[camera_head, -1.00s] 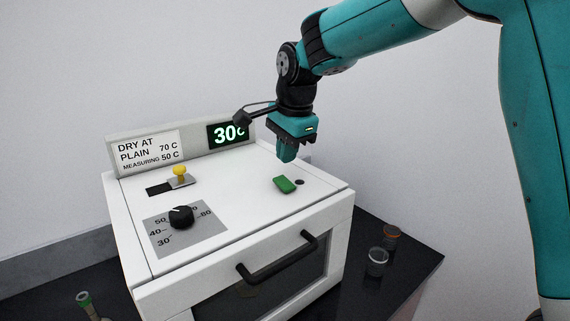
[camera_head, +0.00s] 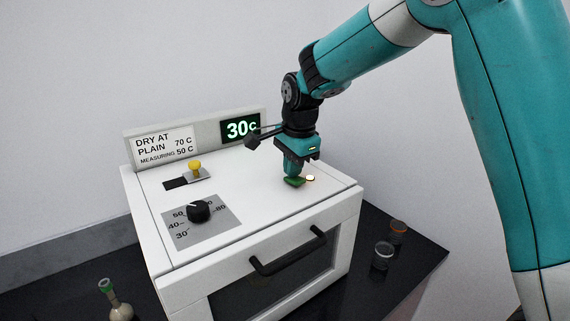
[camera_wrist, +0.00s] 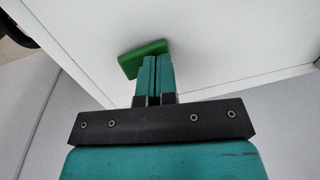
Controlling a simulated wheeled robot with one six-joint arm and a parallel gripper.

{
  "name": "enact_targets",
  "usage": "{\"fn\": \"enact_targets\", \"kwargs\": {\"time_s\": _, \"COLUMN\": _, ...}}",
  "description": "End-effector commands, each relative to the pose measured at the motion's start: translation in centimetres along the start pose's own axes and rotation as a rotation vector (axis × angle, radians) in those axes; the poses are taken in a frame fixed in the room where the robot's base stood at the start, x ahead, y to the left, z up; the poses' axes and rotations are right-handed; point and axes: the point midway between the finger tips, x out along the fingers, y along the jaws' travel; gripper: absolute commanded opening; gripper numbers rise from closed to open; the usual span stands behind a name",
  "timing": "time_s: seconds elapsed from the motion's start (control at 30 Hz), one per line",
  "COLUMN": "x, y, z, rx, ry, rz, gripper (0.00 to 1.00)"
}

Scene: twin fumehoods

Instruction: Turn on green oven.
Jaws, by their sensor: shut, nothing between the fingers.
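The white oven (camera_head: 245,222) stands on a dark bench with a black handle on its front. A green button (camera_head: 293,182) sits on its top at the right; it also shows in the wrist view (camera_wrist: 138,55). My gripper (camera_head: 292,175) is shut and empty, pointing down with its fingertips at the green button, seemingly touching it. The fingers hide part of the button. A small round lamp (camera_head: 311,178) beside the button is lit. The display (camera_head: 240,128) reads 30 C in green.
A black dial (camera_head: 199,211) and a yellow-knobbed slider (camera_head: 195,168) are on the oven's left top. A label panel (camera_head: 165,145) stands behind. Two small glass jars (camera_head: 382,256) (camera_head: 398,230) stand right of the oven, and a green-topped flask (camera_head: 115,303) front left.

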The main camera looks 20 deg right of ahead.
Motion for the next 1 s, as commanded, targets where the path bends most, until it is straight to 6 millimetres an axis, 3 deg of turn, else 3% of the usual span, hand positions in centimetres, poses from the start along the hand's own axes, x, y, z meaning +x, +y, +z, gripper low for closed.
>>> {"fn": "enact_targets", "kwargs": {"time_s": 0.6, "x": -0.1, "y": 1.7, "z": 0.1, "rx": -0.002, "ry": -0.002, "rz": 0.006, "gripper": 0.0}}
{"fn": "enact_targets", "kwargs": {"time_s": 1.0, "x": -0.8, "y": 1.6, "z": 0.1, "rx": -0.004, "ry": -0.002, "rz": 0.002, "gripper": 0.0}}
